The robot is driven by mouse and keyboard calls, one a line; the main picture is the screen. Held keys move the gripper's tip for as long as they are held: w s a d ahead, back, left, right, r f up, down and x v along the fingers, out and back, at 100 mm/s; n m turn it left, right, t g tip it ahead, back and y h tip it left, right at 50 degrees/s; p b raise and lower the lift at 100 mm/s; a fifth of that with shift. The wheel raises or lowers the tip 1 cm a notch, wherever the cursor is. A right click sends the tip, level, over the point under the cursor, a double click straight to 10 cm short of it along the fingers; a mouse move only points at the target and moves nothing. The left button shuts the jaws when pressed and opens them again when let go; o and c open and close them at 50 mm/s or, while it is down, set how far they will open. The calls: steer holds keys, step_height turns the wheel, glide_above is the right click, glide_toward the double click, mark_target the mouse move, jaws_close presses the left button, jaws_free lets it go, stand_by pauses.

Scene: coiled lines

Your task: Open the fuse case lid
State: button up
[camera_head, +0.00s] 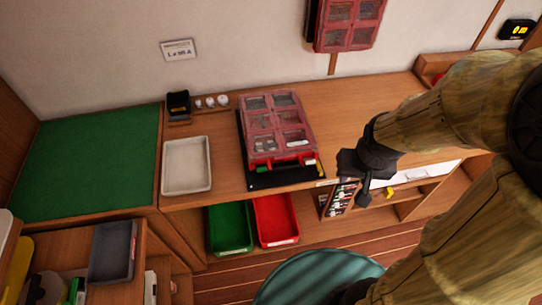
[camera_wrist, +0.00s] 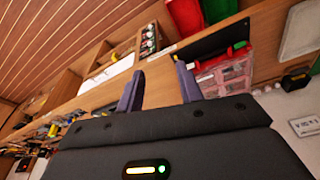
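The fuse case, a red case with a clear windowed lid (camera_head: 275,125), lies on a black mat (camera_head: 285,178) on the wooden counter. Its lid looks shut, with a red handle or latch along the front edge. The case also shows in the wrist view (camera_wrist: 228,78), right of the fingers and partly cut off by my gripper's body. My gripper (camera_wrist: 158,76) is open, its two dark fingers apart with nothing between them. In the head view my gripper (camera_head: 362,180) is to the right of the case, near the counter's front edge, not touching it.
A similar red case (camera_head: 347,25) hangs on the wall. A pale tray (camera_head: 187,165) stands left of the fuse case, near a small black box (camera_head: 178,104). Green (camera_head: 230,228) and red bins (camera_head: 275,220) sit below the counter. Counter behind my gripper looks clear.

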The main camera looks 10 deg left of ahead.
steer(key=shift+a, duration=0.2)
steer(key=o, duration=0.6)
steer(key=shift+w+f, duration=0.1)
steer(key=shift+c, duration=0.2)
steer(key=o, duration=0.3)
steer(key=shift+w+a+f+b, duration=0.15)
steer(key=shift+w+f+b, duration=0.15)
steer(key=shift+b, duration=0.35)
steer(key=w+a+n+b, duration=0.1)
steer(key=w+a+b, duration=0.3)
steer(key=b, duration=0.5)
steer(key=w+a+f+n+t+b, duration=0.1)
steer(key=w+a+b, duration=0.3)
steer(key=b, duration=0.6)
steer(key=w+a+f+n+y+b, duration=0.1)
steer(key=w+a+b, duration=0.3)
steer(key=b, duration=0.5)
steer(key=shift+w+a+f+t, duration=0.15)
steer(key=shift+a, duration=0.3)
steer(key=shift+w+a+f+t, duration=0.1)
steer(key=shift+a+t, duration=0.05)
steer(key=shift+a, duration=0.25)
steer(key=shift+f, duration=0.1)
